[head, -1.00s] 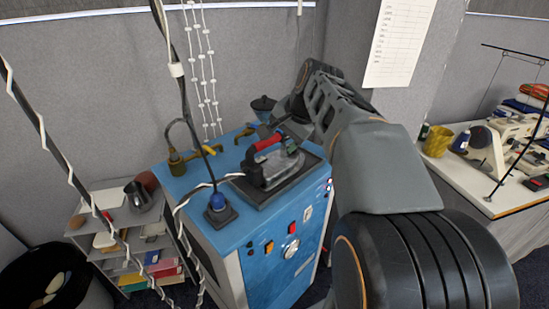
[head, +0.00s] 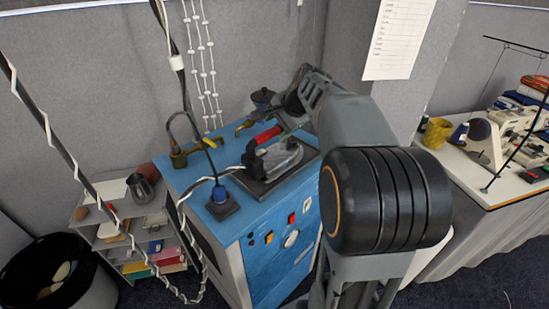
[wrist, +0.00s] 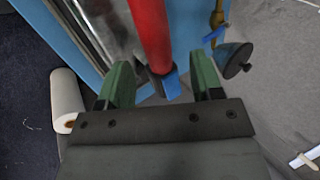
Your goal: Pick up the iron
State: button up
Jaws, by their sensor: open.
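The iron (head: 282,157) has a grey metal body and a red handle (head: 267,135). It rests on a dark pad (head: 304,163) on top of the blue machine (head: 243,225). In the wrist view the red handle (wrist: 150,32) comes down from the top edge, and its lower end shows between my two green fingers. My gripper (wrist: 160,66) is open, with a gap visible on both sides of the handle. In the head view my arm reaches over the machine from the right, and the gripper close to the handle is mostly hidden.
A black-and-white cord runs from the iron. A shelf (head: 98,232) and black bin (head: 70,285) are at left. A table with a sewing machine (head: 490,130) is at right.

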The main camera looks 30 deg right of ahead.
aim_at(274, 129)
jog(key=shift+p+x, duration=0.4)
jog(key=shift+x, duration=1.8)
jog(key=shift+c, duration=0.2)
jog(key=c, duration=1.1)
jog(key=shift+d+r, duration=0.1)
jog(key=shift+r, duration=0.1)
grip_shut()
